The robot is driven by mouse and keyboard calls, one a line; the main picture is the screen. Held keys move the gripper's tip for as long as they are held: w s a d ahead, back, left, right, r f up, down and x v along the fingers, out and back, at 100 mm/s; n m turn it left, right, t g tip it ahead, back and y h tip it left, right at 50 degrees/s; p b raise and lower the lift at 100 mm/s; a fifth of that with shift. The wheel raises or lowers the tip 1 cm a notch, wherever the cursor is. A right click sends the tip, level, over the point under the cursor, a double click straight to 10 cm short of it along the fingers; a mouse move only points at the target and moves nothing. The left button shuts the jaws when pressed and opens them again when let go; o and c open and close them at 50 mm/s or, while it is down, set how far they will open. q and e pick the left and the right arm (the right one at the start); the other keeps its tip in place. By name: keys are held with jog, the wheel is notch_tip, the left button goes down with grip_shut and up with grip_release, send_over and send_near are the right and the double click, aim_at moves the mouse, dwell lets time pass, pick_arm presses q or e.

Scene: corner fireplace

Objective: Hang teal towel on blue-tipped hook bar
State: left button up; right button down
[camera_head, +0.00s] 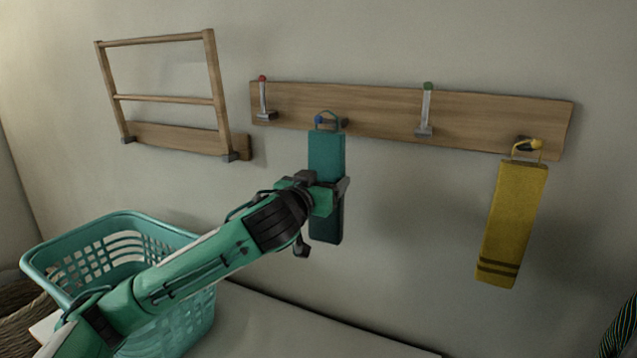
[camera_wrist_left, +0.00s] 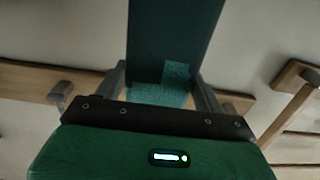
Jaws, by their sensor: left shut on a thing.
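The teal towel (camera_head: 326,152) hangs upright in front of the wooden hook bar (camera_head: 380,115), its loop at the top. My left gripper (camera_head: 338,190) is shut on the towel's middle; in the left wrist view the towel (camera_wrist_left: 175,40) lies between the fingers (camera_wrist_left: 160,85). The blue-tipped hook (camera_head: 319,120) sticks out from the bar. The loop arches above the blue tip and overlaps the hook in the picture; I cannot tell for sure whether it rests on it. The gripper hides part of the towel. My right gripper is not in view.
Red-tipped (camera_head: 263,98) and green-tipped (camera_head: 426,110) hooks point up on the bar. A yellow towel (camera_head: 513,215) hangs from the yellow-tipped hook (camera_head: 533,144). A wooden rack (camera_head: 165,98) is at left. A teal basket (camera_head: 120,225) stands below my left arm. Wall between the towels is clear.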

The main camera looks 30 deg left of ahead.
pick_arm(q)
jog(key=shift+w+f, duration=0.15)
jog(key=shift+w, duration=0.4)
jog(key=shift+w+f, duration=0.15)
jog(key=shift+w, duration=0.35)
jog(key=shift+w+f+b, duration=0.1)
jog(key=shift+f+b, duration=0.2)
jog(key=shift+f, duration=0.05)
jog(key=o, duration=1.1)
jog(key=shift+o, duration=0.3)
jog(key=shift+f, duration=0.1)
